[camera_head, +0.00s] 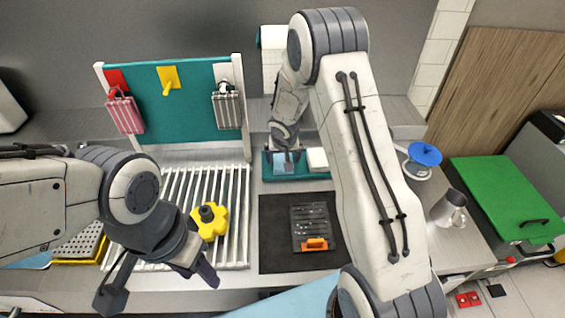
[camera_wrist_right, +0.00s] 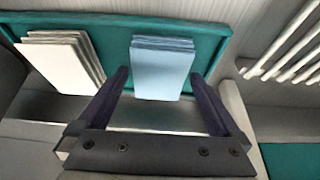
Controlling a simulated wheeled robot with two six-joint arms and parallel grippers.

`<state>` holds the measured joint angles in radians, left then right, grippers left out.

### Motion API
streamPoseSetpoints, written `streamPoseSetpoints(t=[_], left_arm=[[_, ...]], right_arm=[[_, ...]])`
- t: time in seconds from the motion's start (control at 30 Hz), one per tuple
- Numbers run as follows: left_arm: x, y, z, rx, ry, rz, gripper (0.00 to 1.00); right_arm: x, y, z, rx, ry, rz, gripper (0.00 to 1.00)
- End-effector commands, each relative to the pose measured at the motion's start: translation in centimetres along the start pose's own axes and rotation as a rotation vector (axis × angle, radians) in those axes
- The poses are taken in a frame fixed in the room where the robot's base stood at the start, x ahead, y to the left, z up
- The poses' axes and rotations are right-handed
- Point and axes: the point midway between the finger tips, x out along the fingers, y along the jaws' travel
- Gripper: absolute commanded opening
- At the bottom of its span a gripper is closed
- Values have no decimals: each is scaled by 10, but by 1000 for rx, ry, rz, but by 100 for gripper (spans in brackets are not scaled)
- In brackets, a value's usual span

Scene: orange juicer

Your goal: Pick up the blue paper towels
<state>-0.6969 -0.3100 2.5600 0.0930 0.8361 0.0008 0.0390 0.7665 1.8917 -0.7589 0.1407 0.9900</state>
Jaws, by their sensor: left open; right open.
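The blue paper towels (camera_wrist_right: 162,68) are a folded stack in a teal tray (camera_wrist_right: 115,25), seen in the right wrist view. In the head view the blue stack (camera_head: 284,166) shows in the tray (camera_head: 305,177), partly covered by my right gripper (camera_head: 286,156). My right gripper (camera_wrist_right: 160,90) is open, with its two fingers on either side of the blue stack; I cannot tell if they touch it. My left gripper (camera_head: 160,285) is open and empty at the lower left, far from the tray.
A white towel stack (camera_head: 317,158) lies beside the blue one in the tray, also visible in the wrist view (camera_wrist_right: 60,60). A white rack (camera_head: 238,200) with a yellow part (camera_head: 211,222) is at left. A black mat (camera_head: 272,235) lies in front of the tray.

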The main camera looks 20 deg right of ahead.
Motion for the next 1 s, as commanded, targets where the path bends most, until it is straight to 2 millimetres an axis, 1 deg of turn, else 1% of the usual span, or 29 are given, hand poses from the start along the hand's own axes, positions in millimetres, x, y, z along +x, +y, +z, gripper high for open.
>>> streamPoseSetpoints(t=[0.07, 0.1, 0.17, 0.2, 0.23, 0.27, 0.57, 0.73, 0.87, 1.0], left_arm=[[0, 0, 0, 0, 0, 0, 50], [0, 0, 0, 0, 0, 0, 50], [0, 0, 0, 0, 0, 0, 50], [0, 0, 0, 0, 0, 0, 50], [0, 0, 0, 0, 0, 0, 50], [0, 0, 0, 0, 0, 0, 50], [-2, 0, 0, 0, 0, 0, 50], [-12, 1, -1, 0, 0, 0, 50], [-22, 2, -1, 0, 0, 0, 50], [-34, 2, -2, -1, 0, 0, 50]], right_arm=[[0, 0, 0, 0, 0, 0, 100], [0, 0, 0, 0, 0, 0, 85], [0, 0, 0, 0, 0, 0, 62], [0, 0, 0, 0, 0, 0, 46], [0, 0, 0, 0, 0, 0, 35], [0, 0, 0, 0, 0, 0, 27], [-1, 0, -1, 0, 0, 0, 27], [-8, 0, -3, 0, 0, 0, 27], [-25, 0, -11, 2, 3, -1, 27], [-51, 0, -22, 2, 3, -1, 27]])
